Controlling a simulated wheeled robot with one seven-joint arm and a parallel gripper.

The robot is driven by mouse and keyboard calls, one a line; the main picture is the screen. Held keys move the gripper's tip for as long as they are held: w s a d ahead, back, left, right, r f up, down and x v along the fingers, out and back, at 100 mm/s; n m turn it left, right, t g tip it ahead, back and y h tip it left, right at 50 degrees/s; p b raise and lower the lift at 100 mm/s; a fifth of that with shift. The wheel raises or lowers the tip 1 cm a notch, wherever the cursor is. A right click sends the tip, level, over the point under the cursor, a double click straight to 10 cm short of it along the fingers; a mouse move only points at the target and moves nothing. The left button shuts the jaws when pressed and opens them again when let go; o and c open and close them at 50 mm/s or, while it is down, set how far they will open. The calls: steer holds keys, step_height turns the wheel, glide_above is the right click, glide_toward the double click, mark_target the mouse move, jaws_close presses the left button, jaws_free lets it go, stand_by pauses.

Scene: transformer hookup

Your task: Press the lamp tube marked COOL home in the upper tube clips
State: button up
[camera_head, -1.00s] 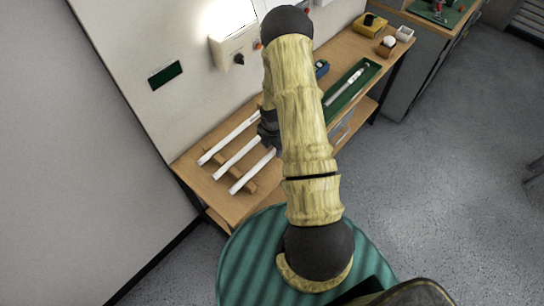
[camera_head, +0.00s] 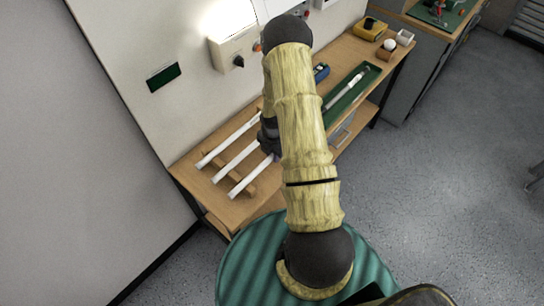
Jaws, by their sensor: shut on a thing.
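Three white lamp tubes lie side by side on a wooden rack at the left end of the bench: a far one (camera_head: 228,142), a middle one (camera_head: 234,163) and a near one (camera_head: 250,179). I cannot read any marking, so I cannot tell which is COOL. My gripper (camera_head: 268,138) is a dark shape at the right ends of the tubes, partly hidden behind my arm. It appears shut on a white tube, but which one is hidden. I cannot make out the upper tube clips; a lit lamp fixture glows on the wall at the top, partly out of frame.
A green tray (camera_head: 351,94) holding a pale, rod-like item lies on the wooden bench (camera_head: 186,172) to the right of my arm. A blue device (camera_head: 321,72) sits beside it. A switch box (camera_head: 234,52) and a dark green plate (camera_head: 163,77) are on the wall.

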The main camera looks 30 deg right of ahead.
steer(key=shift+r+p, duration=2.15)
steer(key=shift+r, duration=0.9)
